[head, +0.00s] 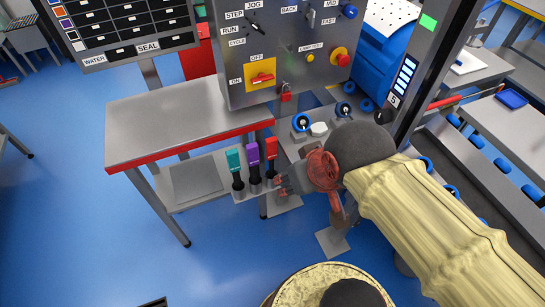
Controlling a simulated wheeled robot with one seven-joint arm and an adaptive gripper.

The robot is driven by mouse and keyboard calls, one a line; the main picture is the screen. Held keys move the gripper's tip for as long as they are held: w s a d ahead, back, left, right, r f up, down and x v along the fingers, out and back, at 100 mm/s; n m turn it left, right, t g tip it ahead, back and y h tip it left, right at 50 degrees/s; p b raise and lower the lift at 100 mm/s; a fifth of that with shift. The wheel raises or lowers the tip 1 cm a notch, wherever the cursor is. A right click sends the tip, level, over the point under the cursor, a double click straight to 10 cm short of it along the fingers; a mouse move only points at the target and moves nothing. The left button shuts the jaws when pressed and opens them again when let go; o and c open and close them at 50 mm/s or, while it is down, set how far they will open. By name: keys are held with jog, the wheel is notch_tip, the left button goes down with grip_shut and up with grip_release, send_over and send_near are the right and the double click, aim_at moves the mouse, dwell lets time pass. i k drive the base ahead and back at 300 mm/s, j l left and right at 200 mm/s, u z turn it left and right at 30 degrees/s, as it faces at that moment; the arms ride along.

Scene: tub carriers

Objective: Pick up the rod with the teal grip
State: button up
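The rod with the teal grip (234,160) stands upright at the left end of a row of three on a small grey holder. It has a dark lower part. A rod with a purple grip (253,153) stands to its right, and a rod with a red grip (271,150) is rightmost. My gripper (281,185) is just right of the red-gripped rod's lower part and points left. The purple and red rods lie between it and the teal one. The fingers are small and partly lost against the grey background, so their opening is unclear.
A grey table with a red edge (140,163) stands left of the rods, with a lower shelf (196,180). A control cabinet (240,25) with knobs and a padlock rises behind. Rollers on a conveyor (476,141) are at right. Blue floor is open in front.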

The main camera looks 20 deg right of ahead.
aim_at(233, 156)
jog(key=z, duration=0.5)
jog(key=j+z, duration=0.25)
jog(key=z, duration=0.15)
jog(key=j+z, duration=0.25)
jog(key=z, duration=0.15)
jog(key=j+z, duration=0.25)
jog(key=z, duration=0.2)
jog(key=k+j+z, duration=0.1)
jog(key=z, duration=0.3)
jog(key=k+j+z, duration=0.1)
jog(key=j+z, duration=0.3)
jog(key=l, duration=0.1)
